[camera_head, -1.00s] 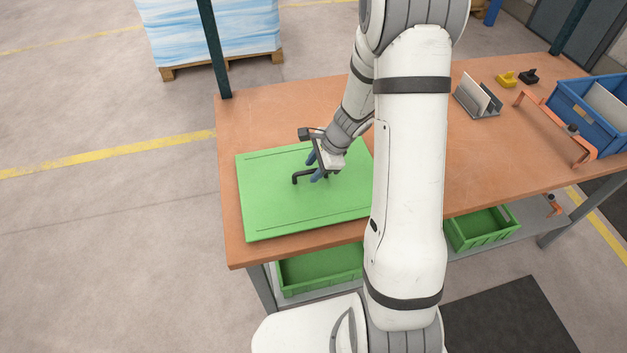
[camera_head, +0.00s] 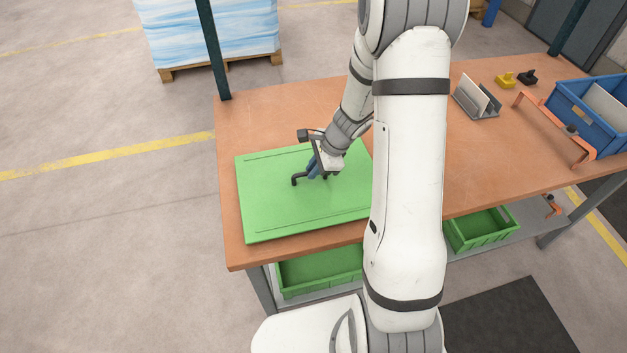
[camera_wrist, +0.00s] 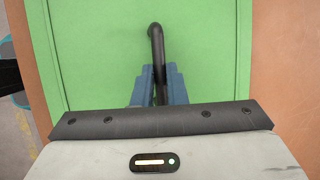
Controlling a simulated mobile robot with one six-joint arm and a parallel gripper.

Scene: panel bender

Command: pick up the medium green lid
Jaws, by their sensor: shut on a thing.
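The green lid (camera_head: 270,205) lies flat on the left part of the orange-brown workbench. It also fills most of the wrist view (camera_wrist: 100,50). A black bar handle (camera_head: 296,181) stands up from the lid's middle; it shows in the wrist view (camera_wrist: 155,38) running between the fingers. My gripper (camera_head: 317,172) is at the handle, with its blue fingers (camera_wrist: 159,84) shut on it from both sides. My arm hides the lid's right edge in the head view. The lid appears to rest on the bench.
The workbench (camera_head: 520,150) is clear right of my arm up to a grey rack (camera_head: 477,97). A blue bin (camera_head: 590,105) and an orange handle bar (camera_head: 555,128) lie at the right. Green crates (camera_head: 482,229) sit on the shelf below. A dark post (camera_head: 213,50) rises at the back left.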

